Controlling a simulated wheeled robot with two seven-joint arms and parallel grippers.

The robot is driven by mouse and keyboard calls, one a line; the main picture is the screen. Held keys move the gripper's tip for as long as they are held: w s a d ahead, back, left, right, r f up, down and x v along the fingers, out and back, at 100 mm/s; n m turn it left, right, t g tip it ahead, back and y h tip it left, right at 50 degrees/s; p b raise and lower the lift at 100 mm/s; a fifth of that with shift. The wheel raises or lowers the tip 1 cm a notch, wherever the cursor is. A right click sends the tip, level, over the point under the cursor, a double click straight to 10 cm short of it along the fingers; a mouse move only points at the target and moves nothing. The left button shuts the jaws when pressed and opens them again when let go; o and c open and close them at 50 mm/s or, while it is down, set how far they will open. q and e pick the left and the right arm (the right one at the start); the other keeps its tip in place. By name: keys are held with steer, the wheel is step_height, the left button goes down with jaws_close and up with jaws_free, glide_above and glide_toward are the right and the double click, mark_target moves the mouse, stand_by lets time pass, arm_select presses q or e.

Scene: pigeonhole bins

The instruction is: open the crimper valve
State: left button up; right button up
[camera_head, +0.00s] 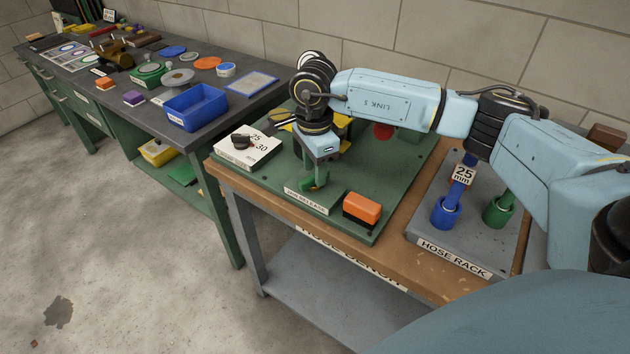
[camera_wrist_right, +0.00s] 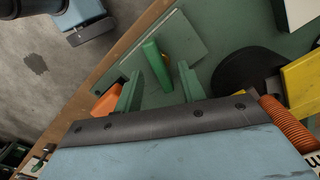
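My right gripper (camera_head: 318,178) comes down over the front of the green crimper board (camera_head: 385,180), above a plate whose small label I cannot read surely. In the right wrist view its two green fingers (camera_wrist_right: 160,88) stand apart. An upright green handle (camera_wrist_right: 157,65) lies between and just beyond the fingertips; contact cannot be told. The handle is mostly hidden by the gripper in the head view. I cannot tell if this handle is the valve. A red knob (camera_head: 383,130) shows behind the arm. My left gripper is not in the head view.
An orange block (camera_head: 362,209) sits right of the plate, and a white dial box (camera_head: 248,147) marked 25 and 30 to the left. The hose rack (camera_head: 455,245) with blue and green hoses stands right. A blue bin (camera_head: 194,107) is on the dark bench.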

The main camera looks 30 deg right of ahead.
steer(key=shift+f+b, duration=0.55)
steer(key=shift+f, duration=0.4)
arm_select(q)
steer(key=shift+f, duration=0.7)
arm_select(e)
jaws_close()
steer(key=shift+n+b, duration=0.4)
steer(key=shift+n, duration=0.3)
steer(key=shift+c, duration=0.6)
jaws_free()
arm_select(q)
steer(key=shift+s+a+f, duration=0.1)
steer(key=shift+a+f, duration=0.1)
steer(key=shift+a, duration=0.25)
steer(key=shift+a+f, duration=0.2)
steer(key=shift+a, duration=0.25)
arm_select(e)
steer(key=shift+o, duration=0.6)
